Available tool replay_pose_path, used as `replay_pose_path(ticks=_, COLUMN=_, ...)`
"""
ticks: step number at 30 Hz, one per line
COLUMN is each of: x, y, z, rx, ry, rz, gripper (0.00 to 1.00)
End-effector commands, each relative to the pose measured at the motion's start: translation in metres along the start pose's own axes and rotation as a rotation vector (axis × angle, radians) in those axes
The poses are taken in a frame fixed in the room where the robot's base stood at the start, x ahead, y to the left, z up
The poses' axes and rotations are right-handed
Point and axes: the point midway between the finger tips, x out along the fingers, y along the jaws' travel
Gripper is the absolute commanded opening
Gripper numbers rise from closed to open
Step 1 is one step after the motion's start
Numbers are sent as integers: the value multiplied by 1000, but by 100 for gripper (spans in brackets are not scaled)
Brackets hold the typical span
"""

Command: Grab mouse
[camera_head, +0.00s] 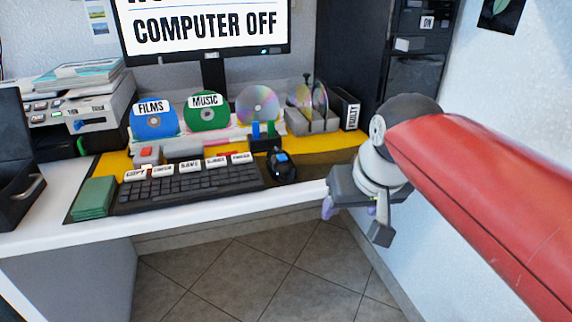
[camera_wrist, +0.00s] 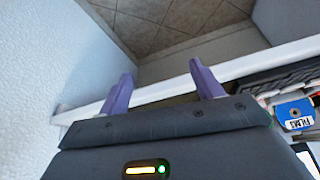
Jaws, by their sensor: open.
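The black mouse (camera_head: 282,166) with blue marks lies on the desk, just right of the keyboard, in the head view. My gripper (camera_head: 350,212) is to the right of the mouse, beside the desk's right front edge and apart from the mouse. In the wrist view its two purple fingers (camera_wrist: 162,92) are spread, with nothing between them. The mouse cannot be made out in the wrist view.
A black keyboard (camera_head: 190,188) with labelled keys lies left of the mouse. Disc holders with a FILMS disc (camera_head: 154,122) and a MUSIC disc (camera_head: 206,112) stand behind. A monitor (camera_head: 205,30) is at the back. Tiled floor (camera_head: 265,270) is open in front. A wall is at right.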

Motion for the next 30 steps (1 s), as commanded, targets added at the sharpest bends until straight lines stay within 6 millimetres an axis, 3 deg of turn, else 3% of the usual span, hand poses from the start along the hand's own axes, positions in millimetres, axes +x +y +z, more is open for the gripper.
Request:
replay_pose_path(ticks=7, x=-5, y=-31, z=-78, rx=-63, ry=-30, rz=-26, gripper=65)
replay_pose_path(ticks=12, x=-1, y=-69, z=-135, rx=-123, ry=-52, rz=-34, gripper=65)
replay_pose_path(ticks=15, x=2, y=-85, z=-154, rx=-145, ry=-58, rz=-33, gripper=65)
replay_pose_path(ticks=20, x=8, y=-95, z=-164, rx=-158, ry=-62, rz=-32, gripper=65)
replay_pose_path(ticks=30, x=48, y=-97, z=-159, rx=-159, ry=-63, rz=-32, gripper=65)
